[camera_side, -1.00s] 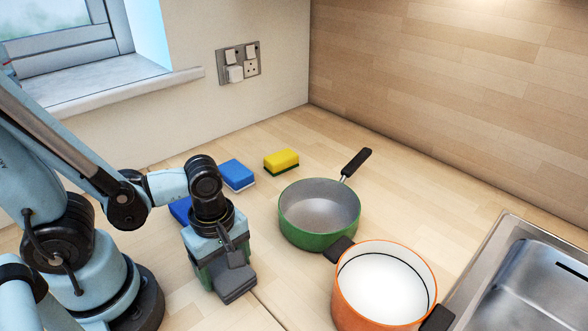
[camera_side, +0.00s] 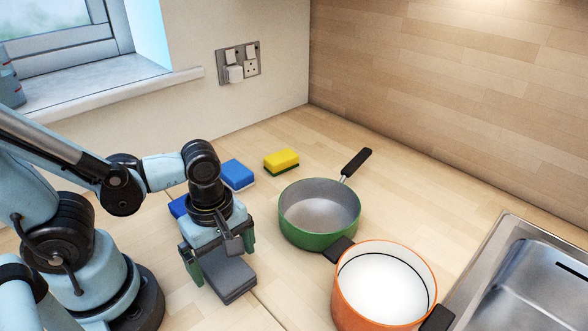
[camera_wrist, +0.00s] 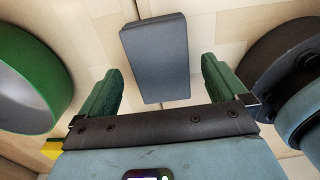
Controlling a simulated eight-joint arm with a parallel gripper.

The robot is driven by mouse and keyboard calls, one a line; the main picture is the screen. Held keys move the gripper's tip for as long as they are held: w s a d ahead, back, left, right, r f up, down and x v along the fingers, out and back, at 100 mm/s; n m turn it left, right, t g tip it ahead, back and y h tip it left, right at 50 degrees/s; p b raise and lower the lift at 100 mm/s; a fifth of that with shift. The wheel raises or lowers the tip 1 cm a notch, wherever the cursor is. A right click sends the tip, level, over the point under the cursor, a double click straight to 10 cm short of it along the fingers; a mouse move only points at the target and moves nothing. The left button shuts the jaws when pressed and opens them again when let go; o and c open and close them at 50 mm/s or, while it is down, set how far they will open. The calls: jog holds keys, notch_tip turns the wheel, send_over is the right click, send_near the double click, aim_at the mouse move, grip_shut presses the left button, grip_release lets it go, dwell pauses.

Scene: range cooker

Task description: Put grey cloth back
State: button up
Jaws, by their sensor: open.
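The grey cloth (camera_side: 232,279) is a flat, dark grey folded block. It appears to lie on the worktop beneath my gripper (camera_side: 222,268), in the lower left of the side view. My gripper is open, with its green fingers spread to either side of the cloth. In the wrist view the cloth (camera_wrist: 155,50) lies between and beyond the two fingertips, with gaps on both sides. The gripper partly hides the cloth in the side view.
A green pan (camera_side: 305,238) and an orange pot (camera_side: 352,304) stand right of my gripper. Blue sponges (camera_side: 238,176) and a yellow sponge (camera_side: 281,160) lie behind. A metal sink (camera_side: 490,270) is at the right.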

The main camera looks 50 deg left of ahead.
aim_at(225, 267)
jog(key=shift+r, duration=4.85)
jog(key=w+a+m+t, duration=0.2)
jog(key=w+m, duration=0.3)
jog(key=m, duration=0.4)
jog(key=w+a+r+m+t, duration=0.1)
jog(key=w+a+m+t, duration=0.2)
jog(key=m, duration=0.6)
jog(key=shift+w+a+t, duration=0.25)
jog(key=shift+w+t, duration=0.85)
jog(key=shift+w, duration=0.1)
